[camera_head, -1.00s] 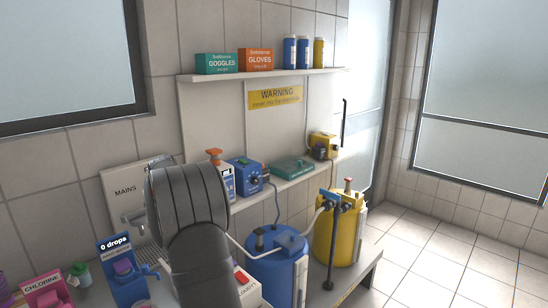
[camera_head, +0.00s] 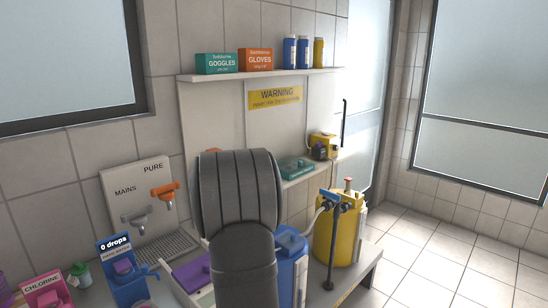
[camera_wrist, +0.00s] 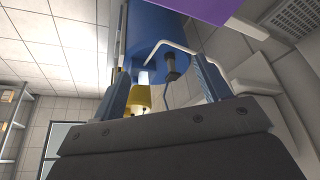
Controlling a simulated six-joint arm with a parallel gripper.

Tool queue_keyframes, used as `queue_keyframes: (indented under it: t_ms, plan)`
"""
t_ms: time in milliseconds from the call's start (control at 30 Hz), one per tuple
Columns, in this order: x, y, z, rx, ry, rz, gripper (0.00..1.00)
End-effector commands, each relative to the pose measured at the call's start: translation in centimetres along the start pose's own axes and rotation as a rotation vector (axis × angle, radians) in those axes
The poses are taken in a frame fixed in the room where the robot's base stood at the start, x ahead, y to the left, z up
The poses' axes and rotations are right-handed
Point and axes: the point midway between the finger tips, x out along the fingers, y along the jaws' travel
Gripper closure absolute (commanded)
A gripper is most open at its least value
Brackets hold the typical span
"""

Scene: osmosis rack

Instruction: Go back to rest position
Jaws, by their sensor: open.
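My gripper (camera_wrist: 160,68) shows in the wrist view with its two blue-grey fingers apart and nothing between them. Beyond the fingers are a blue tank (camera_wrist: 150,28) with a bent white tube and a dark fitting, and part of a yellow tank (camera_wrist: 141,97). In the head view my dark grey arm stands in front of the bench and hides the gripper. The arm covers much of the blue tank (camera_head: 291,243); the yellow tank (camera_head: 325,232) stands clear to its right.
A tap panel (camera_head: 150,175) with grey and orange taps stands left of my arm. A purple-topped box (camera_head: 190,274), a "0 drops" blue device (camera_head: 125,275) and a chlorine box (camera_head: 45,287) are nearby. A shelf (camera_head: 265,76) holds boxes and bottles. Tiled floor at right (camera_head: 430,250) is clear.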

Motion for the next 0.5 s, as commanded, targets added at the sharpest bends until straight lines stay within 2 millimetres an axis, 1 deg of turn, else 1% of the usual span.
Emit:
queue_keyframes:
  t_ms: [33, 200, 333, 500]
  plan:
    - [0.2, 1.0, 0.2, 0.010, -0.001, 0.005, 0.30]
    - [0.7, 2.9, 0.8, 0.029, 0.000, 0.012, 0.30]
    - [0.8, 3.6, 1.1, 0.035, 0.001, 0.015, 0.30]
    - [0.9, 3.8, 1.2, 0.037, 0.000, 0.016, 0.30]
